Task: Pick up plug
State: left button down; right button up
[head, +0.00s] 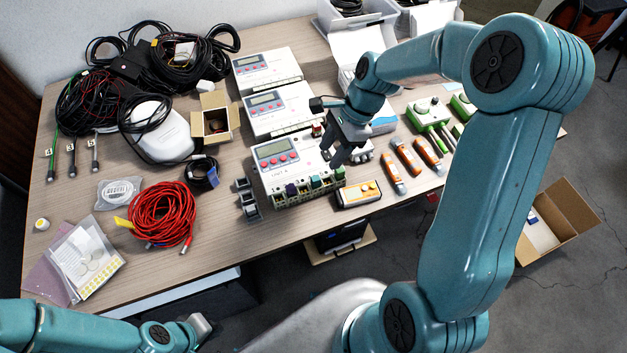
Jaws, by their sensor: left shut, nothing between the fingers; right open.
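Several coloured plugs sit along the front edge of the nearest white control unit (270,150): a dark purple plug (291,190), a teal plug (316,182) and others beside them. I cannot tell which plug is the one named. My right gripper (332,158) points down just right of this unit, above the table, open and empty. It hides part of the unit's right side and a small red piece there. My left gripper (203,327) is low at the bottom left, shut and empty, off the table's front edge and far from the plugs.
Two more white units (283,108) stand behind. Orange tools (406,156) and a yellow-black meter (358,194) lie close to the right gripper. A red cable coil (163,214), black cables (85,105) and a small carton (214,115) fill the left. An open box (570,225) stands on the floor.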

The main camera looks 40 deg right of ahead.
aim_at(316, 178)
jog(key=shift+p+x, duration=0.35)
jog(key=shift+x, duration=4.15)
jog(key=shift+a, duration=0.1)
grip_shut()
